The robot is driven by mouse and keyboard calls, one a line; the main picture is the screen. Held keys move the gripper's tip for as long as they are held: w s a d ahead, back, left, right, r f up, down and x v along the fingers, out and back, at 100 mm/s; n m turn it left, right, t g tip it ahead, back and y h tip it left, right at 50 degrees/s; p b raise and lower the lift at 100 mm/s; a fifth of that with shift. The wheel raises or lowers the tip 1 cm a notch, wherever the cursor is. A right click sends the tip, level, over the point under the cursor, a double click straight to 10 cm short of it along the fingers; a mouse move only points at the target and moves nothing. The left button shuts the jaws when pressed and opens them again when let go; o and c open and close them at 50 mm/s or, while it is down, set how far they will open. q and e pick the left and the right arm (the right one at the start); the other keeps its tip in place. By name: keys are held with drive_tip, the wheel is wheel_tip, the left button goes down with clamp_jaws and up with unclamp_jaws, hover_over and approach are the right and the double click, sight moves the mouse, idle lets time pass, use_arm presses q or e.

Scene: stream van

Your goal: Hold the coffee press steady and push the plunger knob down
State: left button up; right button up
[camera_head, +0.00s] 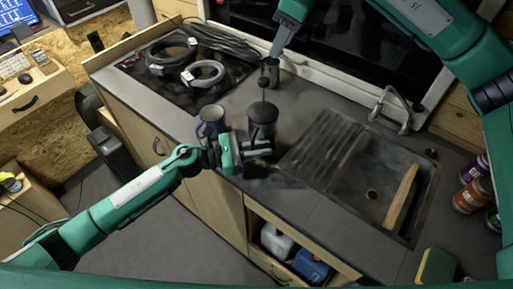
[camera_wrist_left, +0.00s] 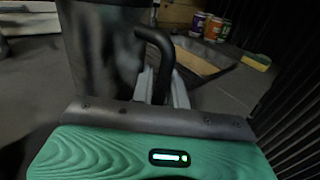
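The coffee press (camera_head: 262,113) is a dark upright cylinder on the grey counter, left of the sink. Its thin plunger rod stands up out of the lid, with the dark knob (camera_head: 263,82) at its top. My left gripper (camera_head: 262,148) is at the near side of the press. In the left wrist view the press body (camera_wrist_left: 103,48) is close, and its black handle (camera_wrist_left: 160,50) runs down between my close-set grey fingers, which look shut on it. My right gripper (camera_head: 270,70) comes down from above, its tips right by the knob. Whether they touch it or are shut is unclear.
A blue mug (camera_head: 211,119) stands just left of the press. Coiled cables (camera_head: 205,73) lie on the dark hob behind it. The sink (camera_head: 372,190), with a wooden board (camera_head: 401,198) in it, is to the right. Several cans (camera_head: 473,194) stand at the far right.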

use_arm(q)
clamp_jaws()
use_arm(e)
drive_tip(key=c, duration=0.6)
drive_tip(key=shift+a+n, duration=0.1)
drive_tip(key=shift+n, duration=0.4)
clamp_jaws()
drive_tip(key=a+n, duration=0.1)
drive_tip(key=n, duration=0.4)
drive_tip(key=a+f+n+g+h, duration=0.1)
drive_tip(key=n, duration=0.4)
drive_tip(key=a+n+h, duration=0.1)
drive_tip(key=n, duration=0.5)
drive_tip(key=shift+w+f, duration=0.35)
drive_tip(key=n, duration=0.3)
drive_tip(key=shift+w+a+f+g+h, duration=0.1)
drive_tip(key=shift+w+a+g+h, duration=0.05)
drive_tip(key=shift+g+h, duration=0.15)
drive_tip(key=n, duration=0.3)
drive_tip(key=shift+w, duration=0.15)
drive_tip(key=n, duration=0.3)
drive_tip(key=n+h, duration=0.1)
drive_tip(key=shift+w+a+f+n, duration=0.1)
drive_tip(key=shift+w+n, duration=0.2)
drive_tip(key=shift+f, duration=2.5)
